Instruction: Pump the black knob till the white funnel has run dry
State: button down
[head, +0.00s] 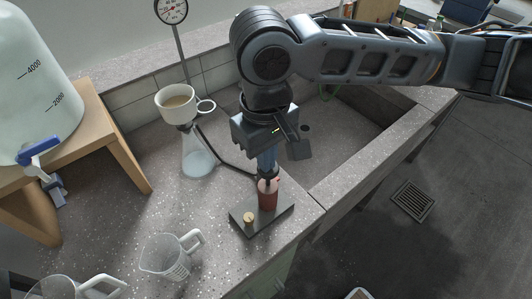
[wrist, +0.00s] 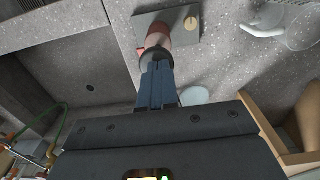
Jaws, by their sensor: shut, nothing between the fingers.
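The white funnel (head: 178,103) sits on a clear conical flask (head: 197,156) and holds brown liquid. A dark hose runs from the flask area toward the hand pump, which has a red body (head: 267,200) on a dark base plate (head: 247,220). The black knob (wrist: 153,55) shows at the pump's top in the wrist view, partly covered by my fingers. My gripper (head: 266,172) points down over the pump with its fingers shut and empty. The fingertips (wrist: 157,66) are at the knob; I cannot tell whether they touch it.
A round gauge (head: 171,10) stands on a post behind the funnel. A clear measuring jug (head: 168,256) stands at the front. A large graduated carboy (head: 38,90) with a blue tap is on a wooden stand (head: 120,150) at left. A sunken basin (head: 345,120) lies behind my gripper.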

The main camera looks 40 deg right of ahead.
jog(key=shift+f+b, duration=1.1)
jog(key=shift+f, duration=1)
